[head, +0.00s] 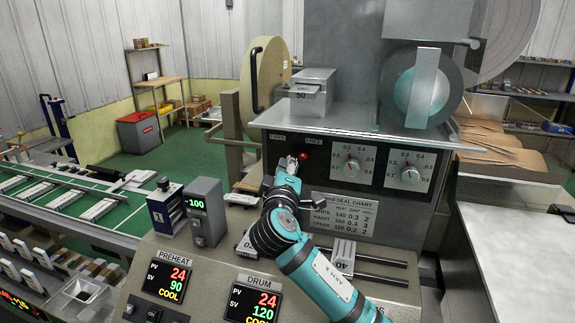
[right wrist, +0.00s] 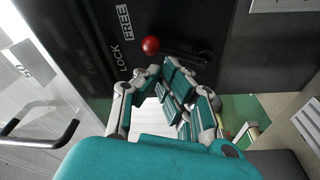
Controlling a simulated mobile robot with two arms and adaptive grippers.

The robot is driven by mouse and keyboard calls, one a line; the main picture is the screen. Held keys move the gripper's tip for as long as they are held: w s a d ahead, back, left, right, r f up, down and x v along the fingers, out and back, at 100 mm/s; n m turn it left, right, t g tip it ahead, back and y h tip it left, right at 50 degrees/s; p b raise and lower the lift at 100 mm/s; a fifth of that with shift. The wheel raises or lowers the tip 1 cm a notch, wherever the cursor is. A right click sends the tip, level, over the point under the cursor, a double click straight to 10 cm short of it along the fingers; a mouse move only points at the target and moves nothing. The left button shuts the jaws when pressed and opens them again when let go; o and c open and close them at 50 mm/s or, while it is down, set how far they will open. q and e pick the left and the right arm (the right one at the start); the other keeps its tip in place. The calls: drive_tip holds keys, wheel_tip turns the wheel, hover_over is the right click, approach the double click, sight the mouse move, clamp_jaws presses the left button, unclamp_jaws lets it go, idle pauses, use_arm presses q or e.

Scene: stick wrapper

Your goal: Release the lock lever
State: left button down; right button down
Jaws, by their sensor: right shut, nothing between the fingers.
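The lock lever's red ball knob (head: 303,156) shows on the dark front panel of the machine, below the LOCK and FREE labels. In the right wrist view the red knob (right wrist: 150,46) is beside the FREE label, just beyond my fingertips. My right gripper (head: 291,162) is just left of the knob and close to it in the head view. In the wrist view my right gripper (right wrist: 164,72) has its fingers drawn together with nothing between them. I cannot tell whether they touch the knob. My left gripper is not in view.
Two dials (head: 352,166) and a seal chart (head: 343,213) are right of my gripper. A grey block with a -100 display (head: 206,212) stands at the left. PREHEAT and DRUM displays (head: 254,301) are below. A dark bar handle (right wrist: 40,135) shows left in the wrist view.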

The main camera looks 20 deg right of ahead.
drive_tip(key=m+b, duration=0.1)
drive_tip(key=d+m+b, duration=0.1)
drive_tip(key=b, duration=0.1)
drive_tip(key=m+b, duration=0.1)
drive_tip(key=shift+s+d+f+h+b, duration=0.2)
drive_tip(key=shift+d+f+h+b, duration=0.05)
drive_tip(key=shift+d+h+b, duration=0.1)
